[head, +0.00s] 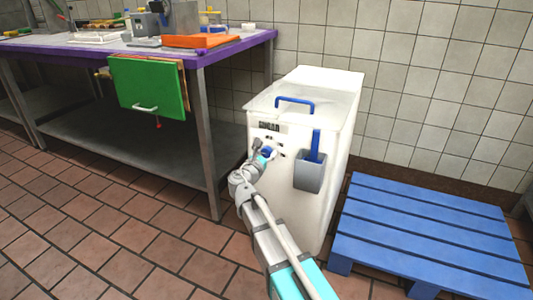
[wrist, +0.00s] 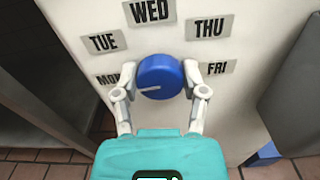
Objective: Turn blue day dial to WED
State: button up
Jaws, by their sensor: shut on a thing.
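The blue day dial (wrist: 158,72) sits on the front of a white bin (head: 318,200). Labels ring it: MON (wrist: 107,79) at left, partly hidden by a finger, TUE (wrist: 103,43) at upper left, WED (wrist: 150,11) straight above, THU (wrist: 209,27) at upper right and FRI (wrist: 217,67) at right. The white mark on the dial lies on its lower left part and points left and slightly down, on the MON side, away from WED. My gripper (wrist: 160,79) is shut on the dial, one finger on each side. In the head view my gripper (head: 262,156) hides much of the dial.
A grey scoop holder (head: 309,178) with a blue handle is on the bin's front, right of my gripper. A blue pallet (head: 425,232) lies at right. A purple-edged table (head: 235,47) with a hanging green board (head: 150,88) stands at left.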

jog(key=m, duration=0.9)
jog(key=shift+d+m, duration=0.1)
jog(key=shift+m, duration=0.3)
jog(key=m, duration=0.4)
jog(key=shift+f+m, duration=0.1)
jog(key=shift+m, duration=0.2)
jog(key=m, duration=0.4)
jog(key=shift+m, duration=0.4)
jog(key=o, duration=1.1)
jog(key=shift+o, duration=0.2)
